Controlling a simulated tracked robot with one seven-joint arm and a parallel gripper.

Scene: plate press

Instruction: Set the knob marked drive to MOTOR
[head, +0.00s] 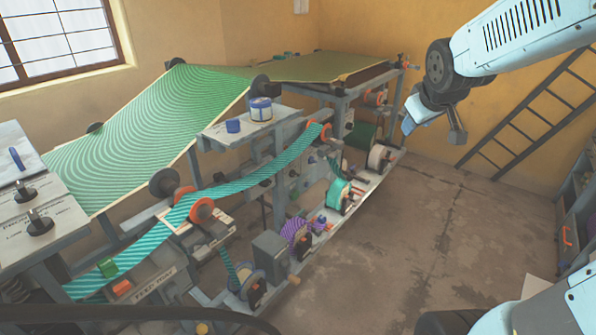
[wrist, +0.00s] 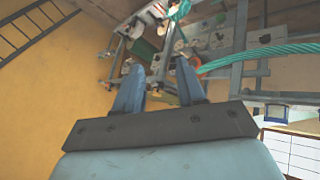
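Two black knobs show on a grey panel (head: 60,215) at the left edge of the head view: an upper knob (head: 25,193) and a lower knob (head: 39,224). Lettering beside them is too small to read, so I cannot tell which, if either, is marked drive or where it points. My gripper (head: 432,128) is at the upper right of the head view, in the air and far from this panel. In the wrist view my gripper (wrist: 159,68) has its two fingers apart with nothing between them.
The press carries a green striped web (head: 150,130) and a teal striped band (head: 265,170). A shelf holds a blue cup (head: 233,126) and a tin (head: 261,109). Several rolls sit low along its side. A ladder (head: 530,115) leans at right. The floor (head: 400,240) is clear.

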